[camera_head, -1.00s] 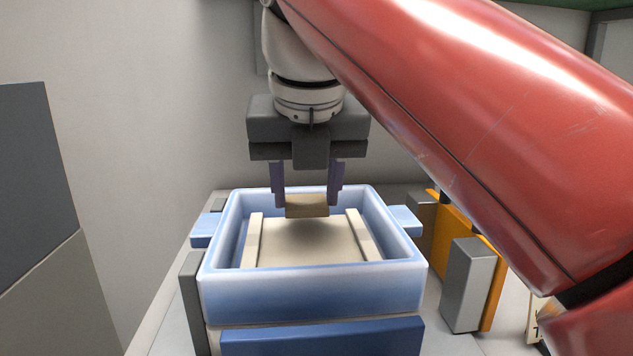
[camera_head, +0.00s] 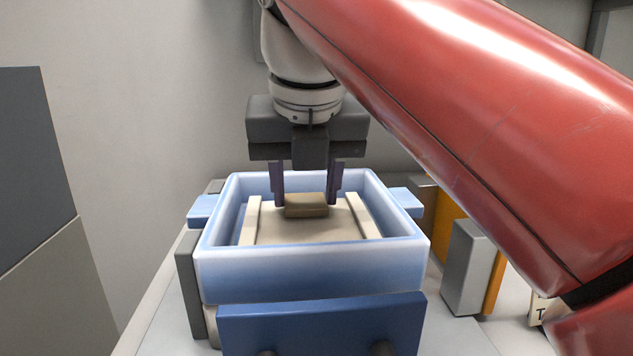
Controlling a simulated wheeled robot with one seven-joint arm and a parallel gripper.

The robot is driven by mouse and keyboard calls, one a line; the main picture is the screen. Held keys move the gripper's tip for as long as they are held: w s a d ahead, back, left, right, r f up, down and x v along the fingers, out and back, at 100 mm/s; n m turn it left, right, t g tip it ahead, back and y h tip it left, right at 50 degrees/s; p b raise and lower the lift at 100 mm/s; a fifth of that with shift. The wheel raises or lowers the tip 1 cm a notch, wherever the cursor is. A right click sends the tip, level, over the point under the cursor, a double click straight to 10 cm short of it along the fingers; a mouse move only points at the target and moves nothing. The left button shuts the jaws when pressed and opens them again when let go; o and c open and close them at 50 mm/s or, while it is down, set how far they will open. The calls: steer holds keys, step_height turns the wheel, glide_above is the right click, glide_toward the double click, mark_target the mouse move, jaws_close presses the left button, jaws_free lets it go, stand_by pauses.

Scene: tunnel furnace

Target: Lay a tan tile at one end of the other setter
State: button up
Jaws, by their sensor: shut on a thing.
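My gripper (camera_head: 307,200) points straight down into a blue-and-white open box, its dark fingers on the two sides of a tan tile (camera_head: 306,206) and shut on it. The tile lies flat, level with the lower fingertips. Under it is a cream setter (camera_head: 300,232) with a raised strip along its left and right sides. The tile is between the strips, toward the far end of the setter. It is very close to the surface; I cannot tell whether it touches.
The box (camera_head: 310,268) has walls all round and a blue tab on each side. A dark blue block (camera_head: 320,325) is at its front. A grey block (camera_head: 467,268) and an orange panel (camera_head: 494,283) stand to the right. My red arm covers the upper right.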

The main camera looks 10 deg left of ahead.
steer(key=shift+f, duration=0.15)
steer(key=o, duration=1.1)
steer(key=shift+c, duration=0.2)
steer(key=p+v, duration=0.3)
steer(key=v, duration=0.4)
steer(key=shift+s+r, duration=0.2)
steer(key=shift+r, duration=0.15)
